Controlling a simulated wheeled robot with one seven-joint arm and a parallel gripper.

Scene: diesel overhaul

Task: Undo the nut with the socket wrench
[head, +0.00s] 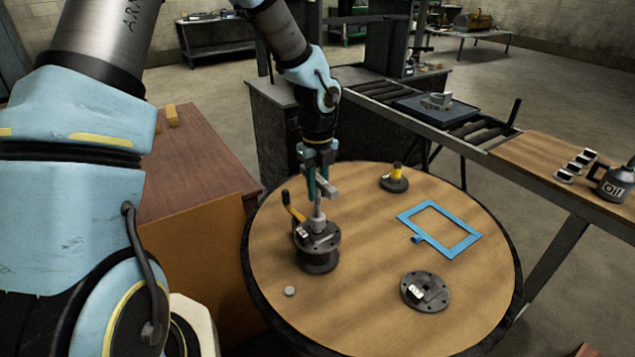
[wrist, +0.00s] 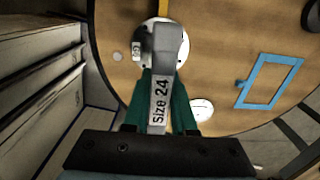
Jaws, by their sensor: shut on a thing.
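My gripper (head: 318,186) is above the left part of the round wooden table, pointing down. Its teal fingers are shut on the grey socket wrench (head: 328,188). In the wrist view the wrench (wrist: 160,92) reads "Size 24" and lies between the fingers (wrist: 164,108). The nut is not visible; the wrench's lower end hides the spot. I cannot tell whether the socket is seated on it.
A roller conveyor (head: 478,131) runs behind; an oil can (head: 615,184) stands at right. A brown cabinet (head: 195,160) is left.

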